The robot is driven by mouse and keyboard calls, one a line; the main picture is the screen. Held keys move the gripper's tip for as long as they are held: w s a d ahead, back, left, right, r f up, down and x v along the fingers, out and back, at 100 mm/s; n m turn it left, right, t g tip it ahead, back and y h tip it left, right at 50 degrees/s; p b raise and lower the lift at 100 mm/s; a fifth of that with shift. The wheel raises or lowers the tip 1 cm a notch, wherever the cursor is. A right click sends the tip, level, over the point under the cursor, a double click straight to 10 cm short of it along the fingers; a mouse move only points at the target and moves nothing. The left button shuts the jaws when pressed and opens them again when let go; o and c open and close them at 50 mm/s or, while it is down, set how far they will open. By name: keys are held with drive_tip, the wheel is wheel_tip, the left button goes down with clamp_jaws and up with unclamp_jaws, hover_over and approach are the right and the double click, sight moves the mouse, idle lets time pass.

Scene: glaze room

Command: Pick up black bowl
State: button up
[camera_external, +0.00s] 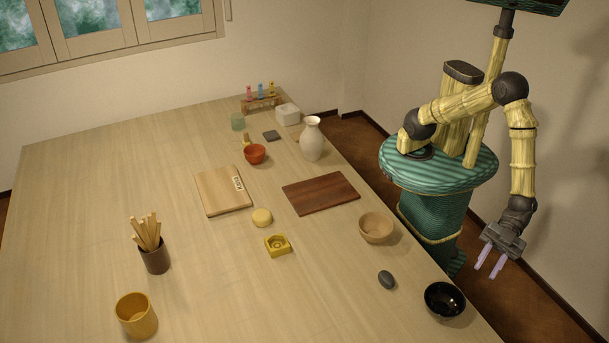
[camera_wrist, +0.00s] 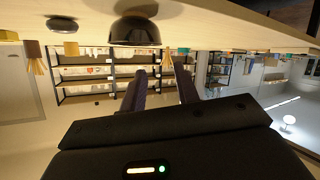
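The black bowl (camera_external: 445,301) is glossy and stands upright on the table near its right front edge. In the wrist view the black bowl (camera_wrist: 135,31) shows upside down at the top, beyond the fingers. My gripper (camera_external: 490,268) hangs off the table's right side, beyond the edge and up and right of the bowl in the picture. Its two pale purple fingers are apart with nothing between them. In the wrist view the fingers of my gripper (camera_wrist: 162,80) also stand apart, clear of the bowl.
A dark grey stone (camera_external: 386,280) lies left of the black bowl, and a tan wooden bowl (camera_external: 376,228) stands behind it. The table (camera_external: 330,310) is bare left of the stone.

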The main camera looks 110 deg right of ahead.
sight(464, 304)
drive_tip(key=x, duration=0.7)
drive_tip(key=shift+w+p, duration=0.1)
drive_tip(key=shift+p, duration=0.25)
drive_tip(key=shift+d+f+p+x, duration=0.15)
drive_tip(key=shift+p+x, duration=0.15)
drive_tip(key=shift+x, duration=1)
drive_tip(key=shift+d+f+p+x, duration=0.1)
drive_tip(key=shift+p+x, duration=0.2)
drive_tip(key=shift+x, duration=1)
clamp_jaws()
